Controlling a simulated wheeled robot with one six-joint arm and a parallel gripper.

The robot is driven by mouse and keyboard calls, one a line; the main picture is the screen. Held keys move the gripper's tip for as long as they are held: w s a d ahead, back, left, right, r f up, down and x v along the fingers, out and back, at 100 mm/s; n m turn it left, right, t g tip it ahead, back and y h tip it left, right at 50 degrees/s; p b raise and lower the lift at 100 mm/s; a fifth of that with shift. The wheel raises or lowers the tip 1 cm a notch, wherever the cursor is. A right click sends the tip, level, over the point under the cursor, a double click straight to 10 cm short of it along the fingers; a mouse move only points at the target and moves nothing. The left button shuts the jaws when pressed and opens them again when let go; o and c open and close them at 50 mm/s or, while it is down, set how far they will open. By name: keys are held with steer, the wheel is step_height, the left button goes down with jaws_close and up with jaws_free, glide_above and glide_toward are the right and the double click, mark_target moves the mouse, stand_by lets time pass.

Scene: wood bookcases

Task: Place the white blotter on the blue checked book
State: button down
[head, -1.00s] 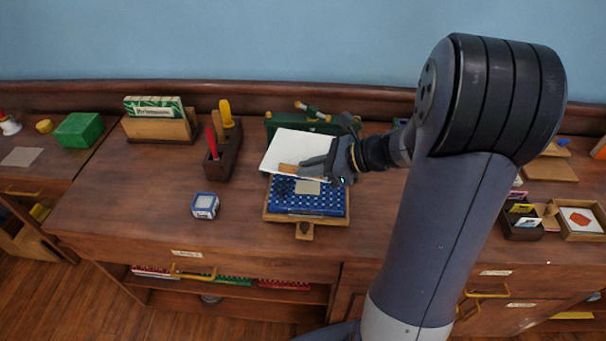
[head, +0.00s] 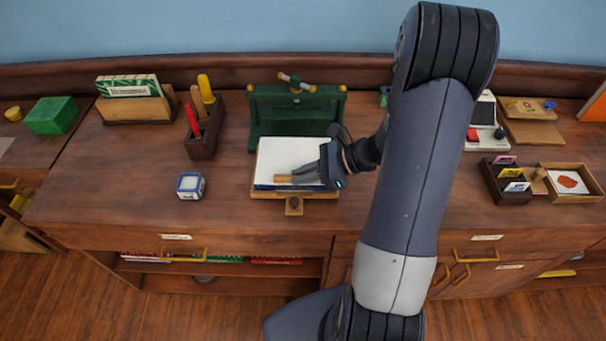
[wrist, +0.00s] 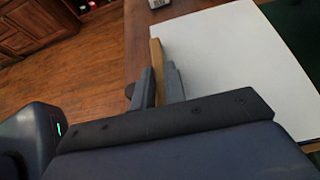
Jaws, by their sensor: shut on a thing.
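The white blotter (head: 288,151) lies flat over the blue checked book (head: 272,187), with only a thin blue edge of the book showing at the front. I cannot tell whether the blotter touches the book or hangs just above it. The book is on a wooden board (head: 294,206) with a short handle. My gripper (head: 292,178) is shut on the blotter's wooden grip strip at its front.
A green press (head: 292,118) stands right behind the blotter. A blue-and-white cube (head: 190,185) and a dark tool holder (head: 205,135) are to the left. Card trays (head: 505,182) are to the right.

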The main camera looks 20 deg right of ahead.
steer(key=shift+f, duration=0.2)
steer(key=shift+f, duration=0.15)
steer(key=c, duration=1.5)
jaws_free()
steer(key=shift+o, duration=0.2)
steer(key=shift+r, duration=0.25)
steer(key=v, duration=1.2)
steer(key=shift+b, duration=0.35)
